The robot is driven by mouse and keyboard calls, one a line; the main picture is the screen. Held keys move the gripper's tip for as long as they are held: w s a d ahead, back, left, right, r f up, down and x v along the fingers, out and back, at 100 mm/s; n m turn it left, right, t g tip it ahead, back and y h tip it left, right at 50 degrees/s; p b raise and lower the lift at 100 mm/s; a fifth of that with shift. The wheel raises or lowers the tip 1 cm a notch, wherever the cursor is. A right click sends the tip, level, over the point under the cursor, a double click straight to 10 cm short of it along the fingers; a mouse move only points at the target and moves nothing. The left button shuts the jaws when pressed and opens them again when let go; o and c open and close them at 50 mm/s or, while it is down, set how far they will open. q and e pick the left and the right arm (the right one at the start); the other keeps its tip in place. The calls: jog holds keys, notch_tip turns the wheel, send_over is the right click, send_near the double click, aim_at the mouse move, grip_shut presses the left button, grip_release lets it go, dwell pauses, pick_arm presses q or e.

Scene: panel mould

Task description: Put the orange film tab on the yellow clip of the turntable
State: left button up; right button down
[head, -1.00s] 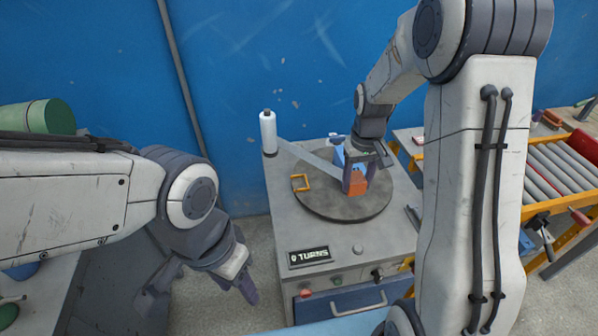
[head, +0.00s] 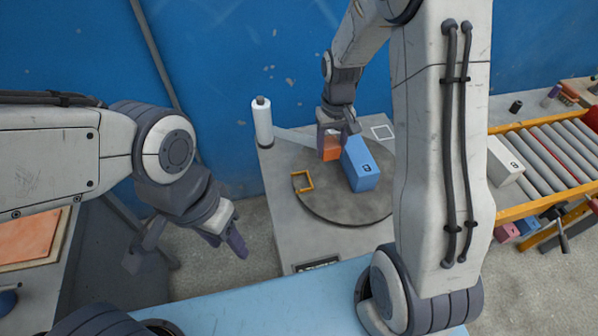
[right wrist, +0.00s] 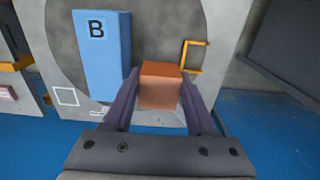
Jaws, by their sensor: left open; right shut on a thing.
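My right gripper (head: 333,140) is shut on the orange film tab (head: 331,152), left of the blue box on the turntable. The right wrist view shows the tab (right wrist: 160,84) between the fingers. A pale strip of film (head: 295,138) runs from the white roll (head: 263,122) towards the tab. The yellow clip (head: 303,182) is a small square frame at the left edge of the grey turntable (head: 330,207), apart from the tab. It also shows in the right wrist view (right wrist: 188,57). My left gripper (head: 192,252) is open and empty, left of the machine.
The blue box (head: 362,168), marked B in the right wrist view (right wrist: 103,60), stands on the turntable close to my right gripper. A roller conveyor (head: 545,150) with a white box (head: 504,160) lies at the right. A blue wall (head: 210,60) stands behind.

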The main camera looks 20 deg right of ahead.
jog(key=a+f, duration=0.1)
jog(key=a, duration=0.1)
jog(key=a+f+p, duration=0.1)
jog(key=a+f, duration=0.1)
jog(key=a, duration=0.1)
jog(key=a+f, duration=0.1)
jog(key=a, duration=0.1)
jog(key=shift+a+f, duration=0.25)
jog(key=shift+a, duration=0.05)
jog(key=shift+a+f, duration=0.15)
jog(key=shift+f, duration=0.1)
notch_tip(320, 180, down, 4)
jog(key=shift+r+p, duration=0.15)
jog(key=shift+p, duration=0.55)
jog(key=shift+f+b, duration=0.5)
jog(key=shift+f, duration=0.15)
jog(key=shift+c, duration=1)
grip_release()
